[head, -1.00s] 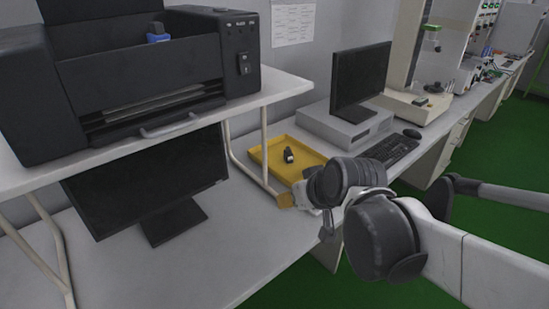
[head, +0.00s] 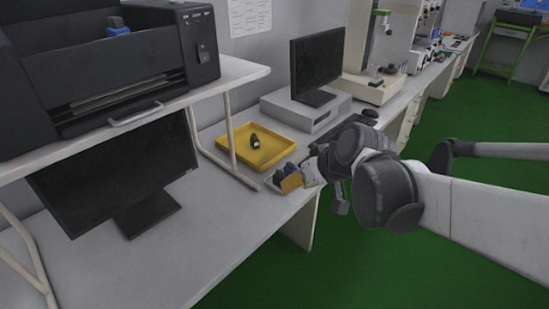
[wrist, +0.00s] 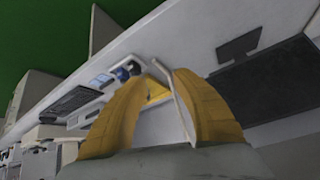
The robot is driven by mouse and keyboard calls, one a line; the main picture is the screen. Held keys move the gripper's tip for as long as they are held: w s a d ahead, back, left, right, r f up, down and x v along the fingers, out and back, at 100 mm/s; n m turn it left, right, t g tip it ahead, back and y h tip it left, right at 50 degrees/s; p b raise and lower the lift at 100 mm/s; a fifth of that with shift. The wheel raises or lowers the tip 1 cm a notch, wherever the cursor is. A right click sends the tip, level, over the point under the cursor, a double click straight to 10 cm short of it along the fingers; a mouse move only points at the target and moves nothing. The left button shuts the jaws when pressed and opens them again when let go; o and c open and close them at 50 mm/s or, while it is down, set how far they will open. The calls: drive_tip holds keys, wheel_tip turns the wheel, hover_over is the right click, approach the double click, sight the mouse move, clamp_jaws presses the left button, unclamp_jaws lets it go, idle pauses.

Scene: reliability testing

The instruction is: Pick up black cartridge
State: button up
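The black cartridge (head: 254,141) lies in a shallow yellow tray (head: 284,152) on the bench, with a pale patch on its near end. My gripper (head: 281,181) is beside the tray's near right corner, apart from the cartridge. In the wrist view, its two yellow fingers (wrist: 165,88) stand apart with nothing held between them. Part of the yellow tray (wrist: 156,92) shows through the gap. I cannot make out the cartridge in the wrist view.
A large black printer (head: 110,65) holding a blue piece stands on a raised white shelf (head: 235,75). A shelf leg (head: 229,130) rises beside the tray's left side. A monitor (head: 317,62) on a grey box stands behind the tray.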

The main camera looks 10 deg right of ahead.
drive_tip(key=w+d+f+n+y, duration=0.1)
drive_tip(key=w+d+f+y, duration=0.15)
drive_tip(key=w, duration=0.65)
drive_tip(key=n+t+y+p, duration=0.1)
drive_tip(key=n+t+y, duration=0.2)
drive_tip(key=n+t, duration=0.1)
approach(284, 178)
drive_tip(key=shift+w+a+r, duration=0.3)
drive_tip(key=shift+w+a, duration=0.1)
drive_tip(key=shift+w, duration=0.2)
drive_tip(key=shift+f, duration=0.35)
drive_tip(key=shift+w+f, duration=0.2)
drive_tip(key=shift+f, duration=0.05)
drive_tip(key=b+x, duration=0.4)
drive_tip(key=x, duration=0.6)
drive_tip(key=shift+w+a+f, duration=0.1)
drive_tip(key=shift+a+f, duration=0.1)
drive_tip(key=shift+r, duration=0.1)
clamp_jaws()
